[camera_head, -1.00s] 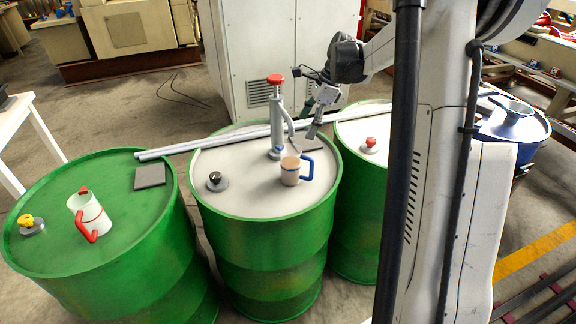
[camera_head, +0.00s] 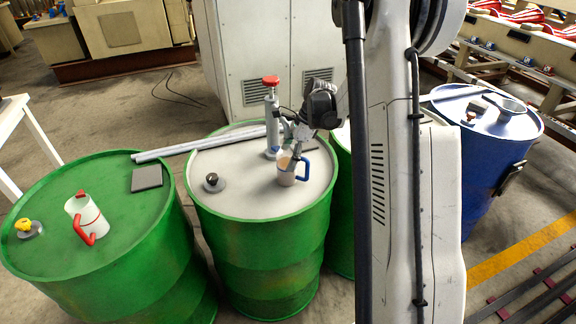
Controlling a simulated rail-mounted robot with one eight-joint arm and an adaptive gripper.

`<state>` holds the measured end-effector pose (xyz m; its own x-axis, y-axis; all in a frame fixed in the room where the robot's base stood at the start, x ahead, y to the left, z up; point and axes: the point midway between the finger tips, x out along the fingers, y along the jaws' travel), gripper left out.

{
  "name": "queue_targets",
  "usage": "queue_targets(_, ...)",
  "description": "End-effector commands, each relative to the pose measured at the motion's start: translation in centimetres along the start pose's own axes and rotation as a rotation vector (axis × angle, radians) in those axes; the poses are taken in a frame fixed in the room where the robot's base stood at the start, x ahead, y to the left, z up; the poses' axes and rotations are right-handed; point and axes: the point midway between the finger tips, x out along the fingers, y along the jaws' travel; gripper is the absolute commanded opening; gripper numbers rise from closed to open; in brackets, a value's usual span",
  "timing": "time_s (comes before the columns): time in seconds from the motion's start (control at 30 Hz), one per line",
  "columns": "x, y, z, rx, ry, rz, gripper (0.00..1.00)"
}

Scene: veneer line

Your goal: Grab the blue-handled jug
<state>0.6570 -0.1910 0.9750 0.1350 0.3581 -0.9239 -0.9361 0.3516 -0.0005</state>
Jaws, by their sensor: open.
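The blue-handled jug (camera_head: 287,177) stands upright on the pale top of the middle green drum (camera_head: 237,187). Its blue handle points to the right. My gripper (camera_head: 293,160) is open and reaches down at the jug's rim from above and behind. One finger shows in front of or inside the jug's mouth; I cannot tell which, or whether it touches. A white jug with a red handle (camera_head: 86,217) stands on the left green drum (camera_head: 120,245).
A pump with a red knob (camera_head: 271,115) stands close behind and left of the jug. A dark-knobbed cap (camera_head: 212,182) is on the same drum. Pale rails (camera_head: 200,144) lie across the drums behind. A blue drum (camera_head: 500,150) stands at the right.

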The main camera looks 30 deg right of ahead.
Motion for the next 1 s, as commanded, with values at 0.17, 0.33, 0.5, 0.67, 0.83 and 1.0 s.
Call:
queue_targets(0.17, 0.45, 0.00, 0.01, 0.000, 0.000, 0.000, 0.78)
queue_targets(0.33, 0.43, 0.01, -0.01, 0.000, 0.000, 0.000, 0.72)
queue_targets(0.5, 0.41, 0.01, -0.01, 0.000, 0.000, 0.000, 0.49)
queue_targets(0.67, 0.40, 0.01, -0.01, 0.000, 0.000, 0.000, 0.28)
queue_targets(0.83, 0.37, 0.01, 0.01, 0.000, 0.000, 0.000, 0.07)
queue_targets(1.0, 0.33, 0.01, 0.02, 0.000, 0.000, 0.000, 0.07)
